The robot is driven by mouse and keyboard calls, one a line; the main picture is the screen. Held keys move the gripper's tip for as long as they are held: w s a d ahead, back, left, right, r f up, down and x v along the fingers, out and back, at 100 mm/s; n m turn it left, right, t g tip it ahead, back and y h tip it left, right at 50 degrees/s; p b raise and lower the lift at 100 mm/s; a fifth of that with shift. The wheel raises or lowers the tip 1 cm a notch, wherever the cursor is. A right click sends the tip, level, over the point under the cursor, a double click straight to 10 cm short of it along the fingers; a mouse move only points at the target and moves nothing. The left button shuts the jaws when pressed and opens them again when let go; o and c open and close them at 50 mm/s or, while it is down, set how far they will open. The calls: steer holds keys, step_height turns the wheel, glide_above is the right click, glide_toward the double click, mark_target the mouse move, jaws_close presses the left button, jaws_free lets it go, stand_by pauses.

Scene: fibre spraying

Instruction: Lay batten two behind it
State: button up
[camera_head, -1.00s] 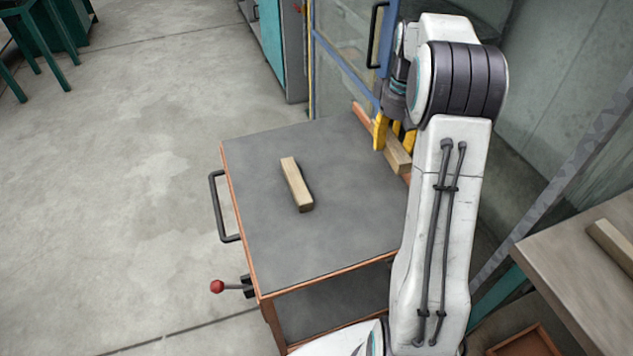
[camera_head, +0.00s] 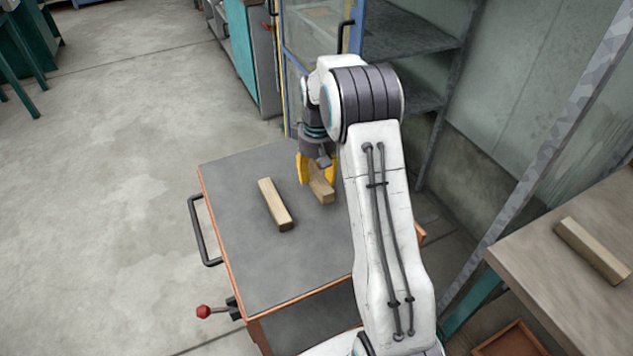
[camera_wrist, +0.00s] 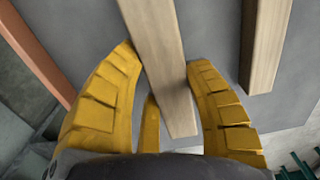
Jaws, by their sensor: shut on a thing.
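One wooden batten (camera_head: 275,204) lies on the grey top of the cart (camera_head: 262,262), left of my gripper. It also shows at the right in the wrist view (camera_wrist: 265,45). My gripper (camera_head: 316,180) has yellow fingers and is shut on a second batten (camera_head: 322,190). In the wrist view this held batten (camera_wrist: 160,60) runs between the fingers (camera_wrist: 160,95), roughly parallel to the lying one with a gap between them. The held batten is over the cart top; I cannot tell whether it touches the surface. My arm hides the right part of the cart.
A third batten (camera_head: 592,250) lies on a bench (camera_head: 540,265) at the right. The cart has a black handle (camera_head: 203,230) and a red-knobbed lever (camera_head: 204,311) on its left side. A glass-doored cabinet (camera_head: 312,30) and shelves (camera_head: 410,40) stand behind. The cart's front top is clear.

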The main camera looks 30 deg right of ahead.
steer(key=shift+a+f+p, duration=0.1)
steer(key=shift+f+p, duration=0.95)
steer(key=shift+f, duration=1.05)
steer(key=shift+f, duration=0.1)
steer(key=o, duration=1.2)
steer(key=shift+c, duration=0.2)
